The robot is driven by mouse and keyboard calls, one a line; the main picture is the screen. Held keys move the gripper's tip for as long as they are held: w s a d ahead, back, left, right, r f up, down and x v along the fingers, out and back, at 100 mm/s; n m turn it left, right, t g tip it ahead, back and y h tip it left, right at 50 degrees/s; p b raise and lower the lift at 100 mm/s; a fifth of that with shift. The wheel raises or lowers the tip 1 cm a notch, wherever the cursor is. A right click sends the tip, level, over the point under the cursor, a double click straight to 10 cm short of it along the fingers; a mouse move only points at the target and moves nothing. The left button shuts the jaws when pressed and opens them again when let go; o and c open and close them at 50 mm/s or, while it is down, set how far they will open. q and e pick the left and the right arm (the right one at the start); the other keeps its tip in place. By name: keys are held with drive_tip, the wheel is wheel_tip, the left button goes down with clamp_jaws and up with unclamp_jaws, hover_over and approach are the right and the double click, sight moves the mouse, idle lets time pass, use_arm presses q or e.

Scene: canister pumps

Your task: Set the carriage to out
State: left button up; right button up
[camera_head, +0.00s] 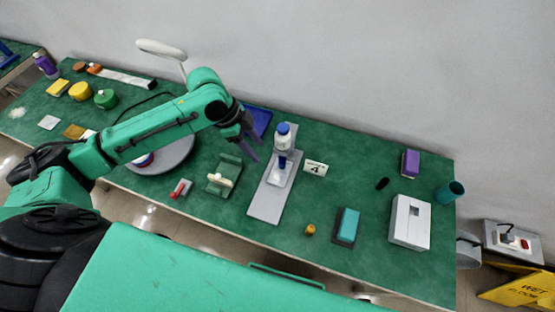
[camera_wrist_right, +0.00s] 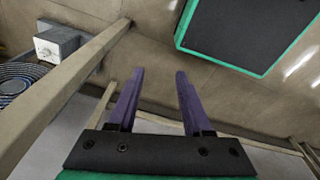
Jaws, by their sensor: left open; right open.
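A long grey plate (camera_head: 267,202) lies on the green table. On it stands a white carriage-like block (camera_head: 281,178) with a dark blue part, and a white canister with a blue cap (camera_head: 283,136) at its far end. I cannot tell for sure which part is the carriage. My left gripper (camera_head: 255,145) is open and empty, above the table just left of the canister, apart from it as far as I can tell. My right gripper (camera_wrist_right: 160,75) is open and empty in the right wrist view, over the floor.
A green fixture with a cream handle (camera_head: 224,177) and a red switch (camera_head: 180,188) are to the left. A teal block (camera_head: 347,226) and white box (camera_head: 410,222) are at right.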

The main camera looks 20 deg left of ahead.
sight(276, 177)
use_arm(q)
drive_tip(key=x, duration=0.3)
drive_tip(key=s+p+x, duration=0.1)
drive_tip(key=x, duration=0.6)
drive_tip(key=shift+s+d, duration=0.2)
drive_tip(key=shift+s, duration=0.1)
drive_tip(key=x, duration=0.2)
drive_tip(key=shift+w+f, duration=0.2)
drive_tip(key=shift+f, duration=0.05)
drive_tip(key=shift+s+d+f, duration=0.1)
drive_tip(key=shift+s, duration=0.15)
drive_tip(key=c, duration=0.8)
clamp_jaws()
use_arm(e)
drive_tip(key=s, duration=0.1)
drive_tip(key=s+r, duration=0.1)
drive_tip(key=s, duration=0.2)
drive_tip(key=shift+s+a+r, duration=0.1)
drive_tip(key=shift+s+r, duration=0.15)
drive_tip(key=shift+s, duration=0.15)
